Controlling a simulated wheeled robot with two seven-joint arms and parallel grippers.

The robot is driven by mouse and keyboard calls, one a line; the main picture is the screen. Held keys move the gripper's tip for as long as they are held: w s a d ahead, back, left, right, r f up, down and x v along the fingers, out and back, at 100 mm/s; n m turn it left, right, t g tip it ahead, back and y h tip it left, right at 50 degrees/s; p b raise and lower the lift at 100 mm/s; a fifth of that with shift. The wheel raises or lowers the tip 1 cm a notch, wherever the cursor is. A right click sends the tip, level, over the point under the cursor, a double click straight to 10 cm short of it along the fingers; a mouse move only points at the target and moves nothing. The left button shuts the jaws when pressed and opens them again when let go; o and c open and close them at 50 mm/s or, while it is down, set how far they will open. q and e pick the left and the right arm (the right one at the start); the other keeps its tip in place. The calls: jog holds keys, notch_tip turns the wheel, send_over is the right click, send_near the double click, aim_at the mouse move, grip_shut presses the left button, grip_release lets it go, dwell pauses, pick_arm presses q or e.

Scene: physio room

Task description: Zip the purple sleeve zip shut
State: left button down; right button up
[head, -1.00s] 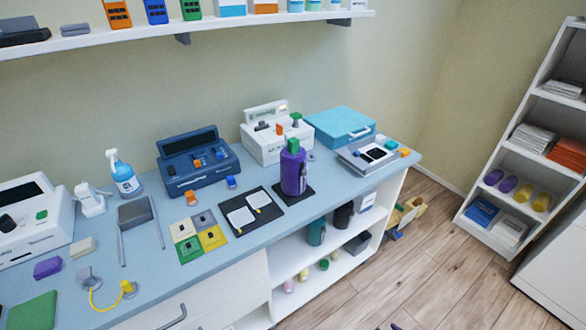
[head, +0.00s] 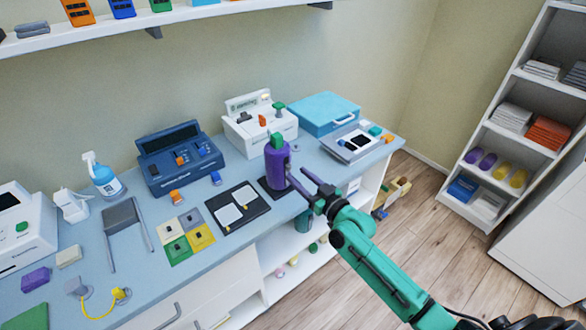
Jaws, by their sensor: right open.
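The purple sleeve (head: 275,168) stands upright around a bottle with a green cap (head: 277,140), on a dark square mat (head: 266,188) near the counter's front edge. My right gripper (head: 297,174) is open, with its two dark fingers just to the right of the sleeve and pointing at its side. I cannot tell if a finger touches it. The zip is too small to make out, and the fingers cover part of the sleeve's right side. My left gripper is not in view.
A blue device (head: 178,158) and a white device (head: 256,127) stand behind. A grey scale (head: 352,144) and a teal case (head: 323,113) are to the right.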

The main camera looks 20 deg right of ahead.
aim_at(290, 168)
jog(key=x, duration=0.3)
jog(key=shift+w, duration=0.15)
grip_shut()
dwell(1.2)
